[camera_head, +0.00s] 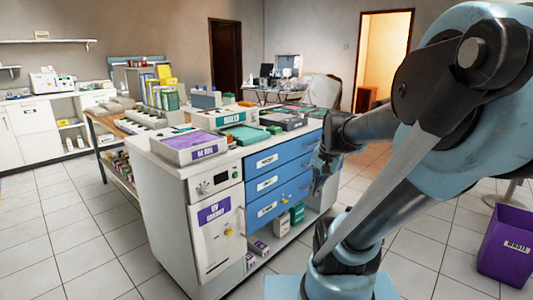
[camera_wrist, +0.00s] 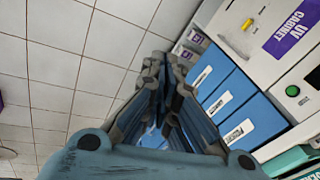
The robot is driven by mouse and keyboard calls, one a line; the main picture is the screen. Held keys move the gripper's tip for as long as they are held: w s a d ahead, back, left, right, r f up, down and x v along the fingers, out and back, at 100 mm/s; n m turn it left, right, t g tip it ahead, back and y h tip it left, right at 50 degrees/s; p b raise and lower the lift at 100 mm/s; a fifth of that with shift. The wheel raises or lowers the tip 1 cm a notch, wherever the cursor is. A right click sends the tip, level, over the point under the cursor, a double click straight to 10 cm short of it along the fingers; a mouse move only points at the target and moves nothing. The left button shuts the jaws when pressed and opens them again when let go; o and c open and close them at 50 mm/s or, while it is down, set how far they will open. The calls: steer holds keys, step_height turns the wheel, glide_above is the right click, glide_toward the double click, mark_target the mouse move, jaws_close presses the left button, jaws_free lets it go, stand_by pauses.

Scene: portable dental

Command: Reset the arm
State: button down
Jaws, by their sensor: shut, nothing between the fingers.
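My gripper (camera_wrist: 155,68) is shut and empty in the wrist view, its fingers together and pointing away over the tiled floor. In the head view, my gripper (camera_head: 318,180) hangs at the end of my bent arm, in front of the right end of the blue drawers (camera_head: 278,180) of the cabinet. Whether it touches the drawers cannot be told from the head view. The blue drawers also show in the wrist view (camera_wrist: 225,95), to the right of the fingers.
The white UV cabinet (camera_head: 215,235) stands left of the drawers, under a counter holding a purple-labelled tray (camera_head: 190,148) and a green tray (camera_head: 242,135). Small boxes (camera_head: 290,218) sit on the low shelf. A purple waste bin (camera_head: 506,245) stands right. Tiled floor is clear at left.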

steer(key=s+d+f+n+h, duration=0.1)
steer(key=s+d+f+n, duration=0.1)
steer(key=s+f+n, duration=0.3)
steer(key=s+f, duration=0.1)
steer(key=s, duration=0.3)
steer(key=shift+s+n+g+h, duration=0.25)
steer(key=shift+n+g+h, duration=0.05)
steer(key=shift+n, duration=0.1)
steer(key=shift+f, duration=0.1)
